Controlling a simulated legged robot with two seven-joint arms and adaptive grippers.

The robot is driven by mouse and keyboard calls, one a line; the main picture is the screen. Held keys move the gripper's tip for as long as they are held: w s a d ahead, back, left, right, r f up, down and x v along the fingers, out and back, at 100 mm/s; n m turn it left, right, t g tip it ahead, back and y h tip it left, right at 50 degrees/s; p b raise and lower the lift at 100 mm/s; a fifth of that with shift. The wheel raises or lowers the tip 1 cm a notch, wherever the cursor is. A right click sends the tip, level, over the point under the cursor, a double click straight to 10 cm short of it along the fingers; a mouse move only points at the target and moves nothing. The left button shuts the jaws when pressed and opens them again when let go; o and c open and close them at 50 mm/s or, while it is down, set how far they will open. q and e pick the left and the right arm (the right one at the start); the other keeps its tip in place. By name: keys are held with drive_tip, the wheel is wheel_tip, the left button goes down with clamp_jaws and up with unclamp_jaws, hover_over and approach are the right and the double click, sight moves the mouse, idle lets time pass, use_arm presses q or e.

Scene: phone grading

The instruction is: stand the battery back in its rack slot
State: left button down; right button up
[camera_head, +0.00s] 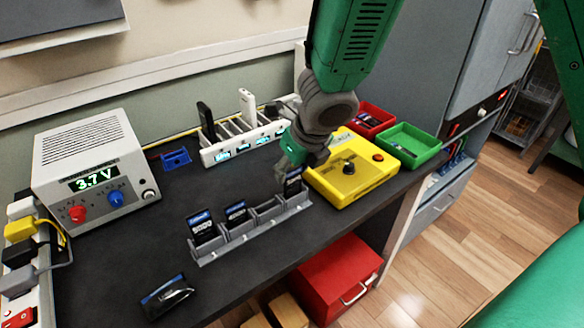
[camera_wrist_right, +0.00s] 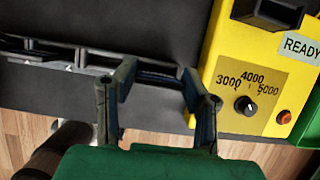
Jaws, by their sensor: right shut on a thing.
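The grey battery rack (camera_head: 252,233) stands near the front edge of the dark table. Two dark batteries with blue and white labels, one (camera_head: 202,227) and another (camera_head: 236,214), stand in its two left slots. The third slot looks empty. My right gripper (camera_head: 290,168) is shut on another dark battery (camera_head: 293,186) at the rack's right end slot. The battery looks upright, with its lower end at the slot; I cannot tell how deep it sits. In the right wrist view the fingers (camera_wrist_right: 155,88) straddle the rack's end, and the battery is hard to make out. My left gripper is not seen.
A yellow tester (camera_head: 352,178) stands close on the right of the rack. A white charging rack (camera_head: 240,145) is behind, with red (camera_head: 370,118) and green (camera_head: 410,146) bins at right. A dark device (camera_head: 167,297) lies front left, and a power supply (camera_head: 95,170) stands left.

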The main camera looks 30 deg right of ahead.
drive_tip(key=shift+f+b, duration=0.45)
drive_tip(key=shift+f, duration=0.15)
drive_tip(key=shift+f, duration=0.2)
idle(0.4)
drive_tip(key=o, duration=1.3)
drive_tip(key=shift+o, duration=0.2)
drive_tip(key=v, duration=1.2)
drive_tip(key=shift+s+f, duration=0.1)
